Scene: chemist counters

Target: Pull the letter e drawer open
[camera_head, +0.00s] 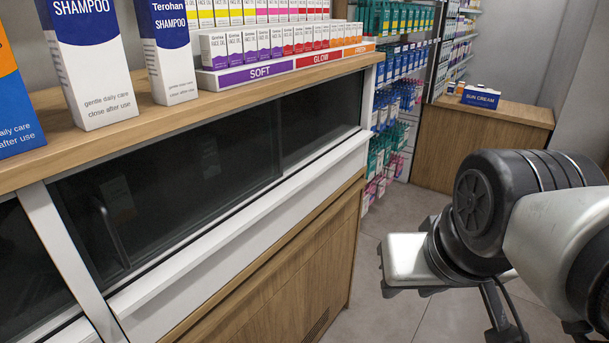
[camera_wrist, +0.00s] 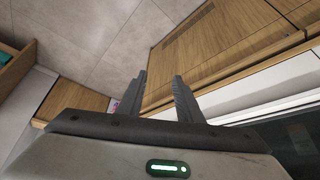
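No drawer marked with the letter e can be made out in either view. My gripper (camera_wrist: 160,75) shows in the wrist view with its two dark fingers apart and nothing between them. It is over the floor beside the wooden counter front, apart from any handle that I can see. In the head view my arm reaches in from the right, over the floor and clear of the counter.
The near counter (camera_head: 240,235) has dark sliding glass, a white ledge and wooden lower panels. A stocked shelf (camera_head: 393,95) and a small wooden counter (camera_head: 468,150) stand behind. Tiled floor (camera_head: 385,290) is free.

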